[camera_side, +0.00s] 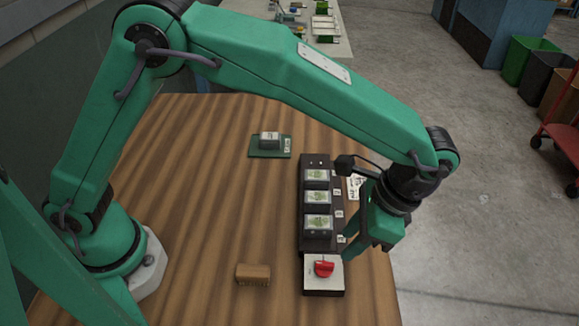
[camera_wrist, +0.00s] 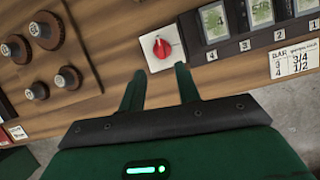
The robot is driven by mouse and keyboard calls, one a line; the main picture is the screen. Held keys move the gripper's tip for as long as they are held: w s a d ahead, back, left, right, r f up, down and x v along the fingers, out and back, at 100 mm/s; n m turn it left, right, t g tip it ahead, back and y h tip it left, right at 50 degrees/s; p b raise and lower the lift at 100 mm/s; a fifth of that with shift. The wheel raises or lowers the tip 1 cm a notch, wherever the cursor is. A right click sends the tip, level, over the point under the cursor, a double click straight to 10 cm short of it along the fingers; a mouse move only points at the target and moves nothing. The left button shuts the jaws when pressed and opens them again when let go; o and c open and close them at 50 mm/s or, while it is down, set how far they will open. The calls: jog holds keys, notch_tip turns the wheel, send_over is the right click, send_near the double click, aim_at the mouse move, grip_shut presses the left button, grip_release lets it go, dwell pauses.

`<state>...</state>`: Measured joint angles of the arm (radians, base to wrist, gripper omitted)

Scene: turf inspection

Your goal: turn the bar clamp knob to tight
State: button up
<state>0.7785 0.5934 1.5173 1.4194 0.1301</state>
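The red knob (camera_side: 323,267) sits on a white-topped block (camera_side: 318,285) at the near end of a black rack. It also shows in the wrist view (camera_wrist: 161,47), with a pale pointer mark on its face. My gripper (camera_side: 373,245) is above and to the right of the knob in the side view. In the wrist view my gripper (camera_wrist: 161,70) has its two fingers apart with nothing between them. The knob lies just beyond the fingertips, and I see no contact. The exact knob setting is too small to read.
The black rack (camera_side: 309,250) holds several boxes with green samples, beside numbered tags. A white card (camera_wrist: 295,60) with printed figures lies by it. A brown block (camera_side: 253,273) and a grey box on a green pad (camera_side: 257,153) stand left. A pegged wooden board (camera_wrist: 65,62) shows in the wrist view.

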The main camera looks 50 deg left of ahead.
aim_at(325, 263)
jog(key=o, duration=0.5)
jog(key=shift+c, duration=0.2)
jog(key=n+h, duration=0.1)
jog(key=n, duration=0.3)
jog(key=s+a+n+t, duration=0.1)
jog(key=n, duration=0.4)
jog(key=s+a+n+t+h, duration=0.1)
jog(key=n, duration=0.3)
jog(key=shift+a+r+n+h, duration=0.1)
jog(key=shift+r+n+h, duration=0.05)
jog(key=shift+n+h, duration=0.15)
jog(key=n, duration=0.3)
jog(key=n+t, duration=0.1)
jog(key=shift+s+a+h, duration=0.3)
jog(key=shift+s+a, duration=0.05)
jog(key=shift+f, duration=3.85)
jog(key=c, duration=1)
